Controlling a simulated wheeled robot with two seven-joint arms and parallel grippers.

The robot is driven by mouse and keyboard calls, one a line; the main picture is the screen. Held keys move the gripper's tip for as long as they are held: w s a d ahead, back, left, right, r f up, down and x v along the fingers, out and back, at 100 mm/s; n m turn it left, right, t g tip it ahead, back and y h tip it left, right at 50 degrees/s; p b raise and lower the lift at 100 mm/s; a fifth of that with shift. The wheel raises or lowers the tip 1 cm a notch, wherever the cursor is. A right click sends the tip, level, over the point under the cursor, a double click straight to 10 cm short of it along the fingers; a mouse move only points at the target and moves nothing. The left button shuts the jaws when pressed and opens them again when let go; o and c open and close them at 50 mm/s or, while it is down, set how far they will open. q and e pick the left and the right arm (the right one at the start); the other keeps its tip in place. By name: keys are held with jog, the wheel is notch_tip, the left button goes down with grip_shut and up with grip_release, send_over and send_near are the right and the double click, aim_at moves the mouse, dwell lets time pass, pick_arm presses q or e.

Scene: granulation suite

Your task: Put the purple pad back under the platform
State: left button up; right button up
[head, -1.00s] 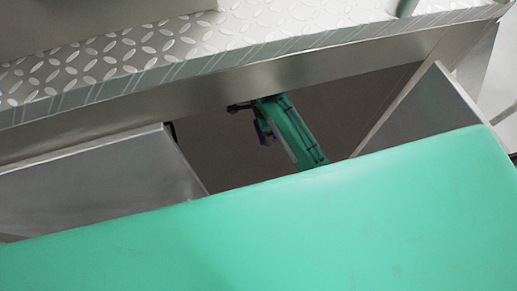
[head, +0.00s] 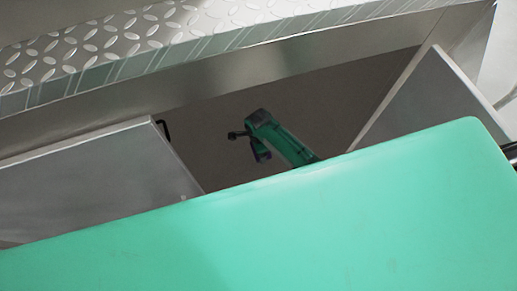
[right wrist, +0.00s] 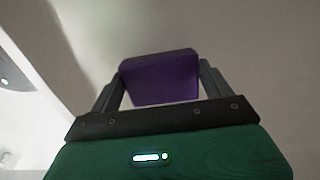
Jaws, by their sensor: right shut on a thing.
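The purple pad (right wrist: 160,80) sits between the two dark fingers of my right gripper (right wrist: 162,88) in the right wrist view. The gripper is shut on it. The platform (head: 130,52) has a bright diamond-plate top and a plain metal front edge. The wrist hides most of the pad in the head view. My left gripper is not in view.
Grey metal panels stand at the left (head: 95,190) and right (head: 405,105) of the opening, with the dark gap between them. A small dark hook (head: 164,127) is at the left panel's top corner. A large green surface, probably mine, covers the lower head view.

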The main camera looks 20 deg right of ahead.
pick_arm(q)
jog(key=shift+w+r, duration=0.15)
pick_arm(e)
jog(key=shift+f, duration=0.4)
jog(key=shift+f, duration=0.1)
jog(key=o, duration=0.8)
jog(key=shift+r, duration=0.5)
notch_tip(320, 180, up, 3)
jog(key=shift+r+p, duration=0.1)
jog(key=shift+p, duration=0.35)
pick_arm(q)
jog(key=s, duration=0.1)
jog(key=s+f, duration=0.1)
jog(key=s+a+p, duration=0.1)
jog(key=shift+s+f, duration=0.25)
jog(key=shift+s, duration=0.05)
pick_arm(e)
notch_tip(320, 180, up, 8)
jog(key=shift+r, duration=0.1)
